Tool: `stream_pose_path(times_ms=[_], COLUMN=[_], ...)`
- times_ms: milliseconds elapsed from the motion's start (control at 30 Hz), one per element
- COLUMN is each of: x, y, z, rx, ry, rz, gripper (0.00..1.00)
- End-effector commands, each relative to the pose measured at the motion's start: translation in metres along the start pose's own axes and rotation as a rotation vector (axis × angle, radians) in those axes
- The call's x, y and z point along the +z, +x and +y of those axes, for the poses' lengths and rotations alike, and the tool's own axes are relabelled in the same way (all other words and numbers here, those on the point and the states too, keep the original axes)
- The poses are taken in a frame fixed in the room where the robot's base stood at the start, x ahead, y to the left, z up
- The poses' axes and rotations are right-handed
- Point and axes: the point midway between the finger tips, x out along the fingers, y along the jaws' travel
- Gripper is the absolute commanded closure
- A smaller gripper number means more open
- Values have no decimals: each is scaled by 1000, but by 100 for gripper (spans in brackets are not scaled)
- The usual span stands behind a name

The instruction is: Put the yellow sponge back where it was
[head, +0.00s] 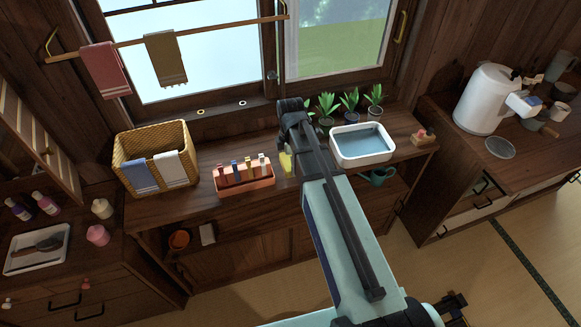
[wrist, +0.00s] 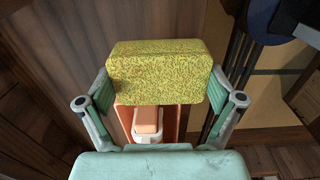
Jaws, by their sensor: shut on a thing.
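The yellow sponge (wrist: 160,72) is held between the two fingers of my gripper (wrist: 160,88), which is shut on it. In the head view, a small part of the sponge (head: 286,162) shows beside my dark wrist, just right of the coral caddy (head: 245,181). The caddy stands on the wooden counter and holds several coloured items in a row. In the wrist view, coral walls (wrist: 182,122) and an orange-and-white item (wrist: 148,124) show beyond the sponge's lower edge. My arm hides most of the gripper in the head view; I cannot tell whether the sponge touches anything below.
A white basin of water (head: 361,146) stands right of my arm, with several potted plants (head: 328,104) behind it. A wicker basket with towels (head: 152,137) stands left of the caddy. A small wooden block-like item (head: 423,137) sits at the counter's right end. A towel rail hangs above.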

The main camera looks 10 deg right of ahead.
Motion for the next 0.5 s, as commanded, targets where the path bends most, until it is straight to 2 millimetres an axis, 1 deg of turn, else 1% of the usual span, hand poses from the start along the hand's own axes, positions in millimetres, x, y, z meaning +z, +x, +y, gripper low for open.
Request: stream_pose_path(times_ms=[167, 333, 400, 500], x=[0, 0, 0, 0], y=[14, 32, 36, 37], z=[0, 0, -1, -1], rx=[-3, -2, -2, -1], ry=[0, 0, 0, 0], rz=[0, 0, 0, 0], gripper=[36, 36, 36, 36])
